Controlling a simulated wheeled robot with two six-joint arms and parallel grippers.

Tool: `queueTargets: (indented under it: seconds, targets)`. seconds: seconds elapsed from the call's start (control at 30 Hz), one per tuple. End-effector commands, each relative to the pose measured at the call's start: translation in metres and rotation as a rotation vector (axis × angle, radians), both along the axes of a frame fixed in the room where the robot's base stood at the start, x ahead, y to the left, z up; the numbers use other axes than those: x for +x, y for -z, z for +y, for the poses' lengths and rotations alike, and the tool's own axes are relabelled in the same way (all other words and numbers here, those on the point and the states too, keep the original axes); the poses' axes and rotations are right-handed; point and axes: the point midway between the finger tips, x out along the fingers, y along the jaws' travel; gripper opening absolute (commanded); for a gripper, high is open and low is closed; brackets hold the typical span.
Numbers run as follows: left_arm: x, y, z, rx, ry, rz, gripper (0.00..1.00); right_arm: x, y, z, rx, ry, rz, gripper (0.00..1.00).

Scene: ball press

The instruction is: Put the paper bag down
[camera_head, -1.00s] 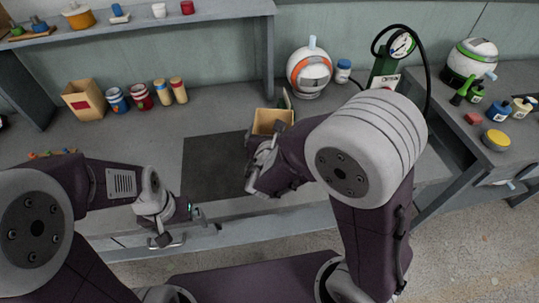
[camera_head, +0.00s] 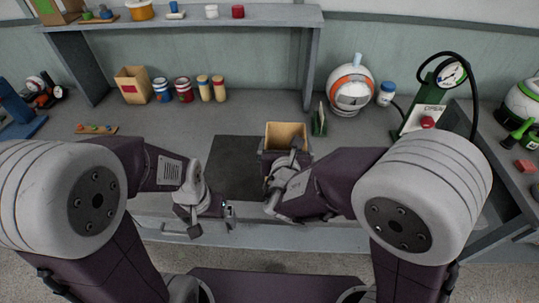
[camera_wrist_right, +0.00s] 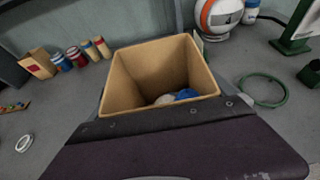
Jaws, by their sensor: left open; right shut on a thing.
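A tan paper bag (camera_head: 286,131), open at the top, is in my right gripper (camera_head: 285,168), near the right end of the dark mat (camera_head: 232,172). In the right wrist view the bag (camera_wrist_right: 162,72) stands upright, with something white and something blue inside. The right fingertips and the bag's base are hidden, so I cannot tell whether it touches the table. My left gripper (camera_head: 226,209) is open and empty at the table's front edge, left of the right gripper.
Behind stand another tan bag (camera_head: 132,85) with a red mark, several jars (camera_head: 183,89) and a white and orange round device (camera_head: 350,88). A green stand with a gauge (camera_head: 440,90) is at the right. A green ring (camera_wrist_right: 263,91) lies right of the held bag. Table left of the mat is mostly clear.

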Motion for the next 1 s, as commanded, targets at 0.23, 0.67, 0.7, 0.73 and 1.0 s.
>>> queueTargets:
  seconds: [0.23,0.67,0.7,0.73,1.0]
  targets:
    - [0.0,0.005,0.0,0.0,0.0,0.0,1.0,0.053,0.035,0.003,-0.003,0.005,0.003,0.37]
    - [0.0,0.005,0.0,0.0,0.0,0.0,1.0,0.098,0.064,0.009,-0.001,0.001,0.001,0.37]
    - [0.0,0.006,0.0,0.0,0.0,0.0,1.0,0.098,0.072,0.009,-0.004,0.001,0.004,0.37]
    - [0.0,0.007,0.0,0.0,0.0,0.0,1.0,0.098,0.079,0.009,-0.004,0.001,0.005,0.37]
    - [0.0,0.007,0.0,0.0,0.0,0.0,1.0,0.098,0.099,0.01,0.001,0.0,-0.001,0.37]
